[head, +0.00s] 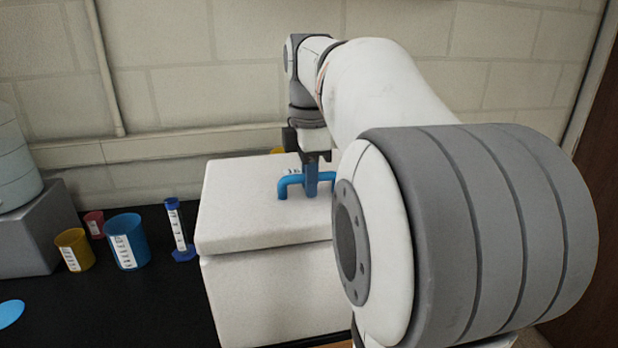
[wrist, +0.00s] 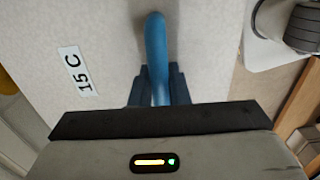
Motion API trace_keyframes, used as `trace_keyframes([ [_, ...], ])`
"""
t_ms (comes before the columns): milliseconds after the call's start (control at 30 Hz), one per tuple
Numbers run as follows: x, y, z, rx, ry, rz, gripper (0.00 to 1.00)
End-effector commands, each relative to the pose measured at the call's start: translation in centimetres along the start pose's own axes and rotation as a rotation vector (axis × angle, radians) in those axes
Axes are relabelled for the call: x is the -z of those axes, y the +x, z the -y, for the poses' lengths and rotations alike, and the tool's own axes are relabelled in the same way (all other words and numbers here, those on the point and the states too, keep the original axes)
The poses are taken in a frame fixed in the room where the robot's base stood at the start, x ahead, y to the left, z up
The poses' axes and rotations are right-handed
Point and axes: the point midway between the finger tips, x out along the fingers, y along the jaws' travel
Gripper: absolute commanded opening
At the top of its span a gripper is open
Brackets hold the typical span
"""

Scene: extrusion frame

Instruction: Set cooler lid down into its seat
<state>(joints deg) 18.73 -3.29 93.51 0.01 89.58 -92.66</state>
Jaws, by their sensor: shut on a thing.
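The white cooler lid (head: 245,205) lies over the top of the white cooler box (head: 265,295) in the head view. A thin dark seam runs between them along the front; I cannot tell whether the lid is fully down. My gripper (head: 312,182) is above the lid, shut on its blue handle (head: 285,188). In the wrist view the fingers (wrist: 158,85) close around the blue handle (wrist: 155,45), and the lid surface (wrist: 105,35) carries a label reading "15 C". My arm hides the right part of the lid and box.
Left of the cooler on the black bench (head: 130,300) stand a blue graduated cylinder (head: 175,225), a blue beaker (head: 127,242), a yellow beaker (head: 74,250) and a small red one (head: 94,224). A grey block (head: 35,240) is at far left. The wall is close behind.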

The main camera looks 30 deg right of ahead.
Motion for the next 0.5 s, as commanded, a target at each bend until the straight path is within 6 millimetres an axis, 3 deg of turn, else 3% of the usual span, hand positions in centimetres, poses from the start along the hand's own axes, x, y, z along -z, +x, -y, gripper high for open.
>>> trace_keyframes([
  [500,0.03,0.65,0.01,0.0,-0.001,0.0,0.0],
])
